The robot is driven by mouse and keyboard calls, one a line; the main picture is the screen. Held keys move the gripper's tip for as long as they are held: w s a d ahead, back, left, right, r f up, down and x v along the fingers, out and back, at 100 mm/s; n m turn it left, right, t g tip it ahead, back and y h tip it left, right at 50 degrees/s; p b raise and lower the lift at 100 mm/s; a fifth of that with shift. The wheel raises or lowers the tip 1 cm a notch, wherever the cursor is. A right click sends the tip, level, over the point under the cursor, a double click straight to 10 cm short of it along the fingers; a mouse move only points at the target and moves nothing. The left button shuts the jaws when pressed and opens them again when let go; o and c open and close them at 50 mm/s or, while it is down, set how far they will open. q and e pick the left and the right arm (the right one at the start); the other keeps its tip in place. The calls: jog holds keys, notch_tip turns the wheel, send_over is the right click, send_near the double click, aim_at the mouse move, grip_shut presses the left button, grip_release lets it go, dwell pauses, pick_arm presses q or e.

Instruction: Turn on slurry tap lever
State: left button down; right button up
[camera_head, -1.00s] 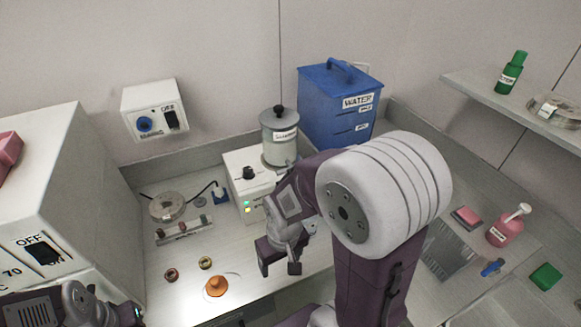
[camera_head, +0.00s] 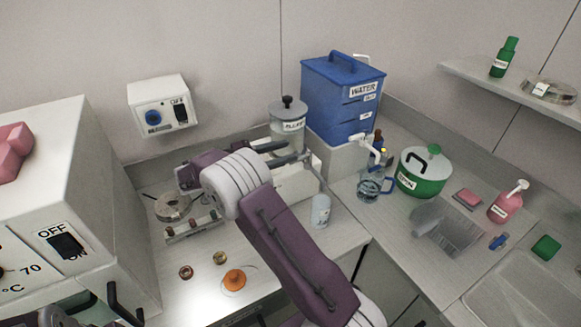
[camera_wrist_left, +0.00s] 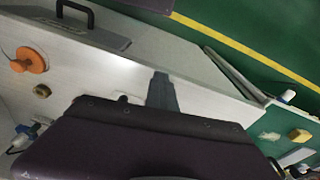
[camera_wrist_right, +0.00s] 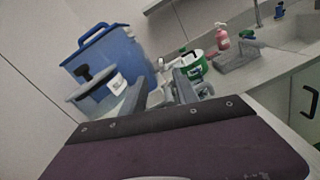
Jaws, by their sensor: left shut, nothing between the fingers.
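The slurry canister (camera_head: 288,124), grey with a black knob on its lid, stands on a white machine (camera_head: 296,186) by the back wall. It also shows at the left of the right wrist view (camera_wrist_right: 97,84). I cannot make out its tap lever; my arm and fingers cover the canister's lower part. My right gripper (camera_head: 282,153) is close against the canister's lower front, its fingers apart, in the right wrist view (camera_wrist_right: 160,86) too. I see nothing clearly held. My left gripper (camera_wrist_left: 162,90) is shut and empty, over the bench's front area, away from the canister.
A blue water tank (camera_head: 340,95) with a tap stands right of the canister, a glass jug (camera_head: 372,186) below it. A white bottle (camera_head: 320,211), green pot (camera_head: 424,172) and orange knob (camera_head: 235,281) are on the bench. A switch box (camera_head: 158,105) hangs on the wall.

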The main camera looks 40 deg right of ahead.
aim_at(305, 156)
notch_tip(305, 156, down, 5)
jog(key=w+a+n+t, duration=0.1)
jog(key=a+n, duration=0.1)
jog(key=shift+m, duration=0.3)
jog(key=d, duration=0.6)
jog(key=s+d, duration=0.1)
jog(key=d, duration=0.2)
jog(key=shift+d, duration=0.3)
grip_shut()
dwell(0.4)
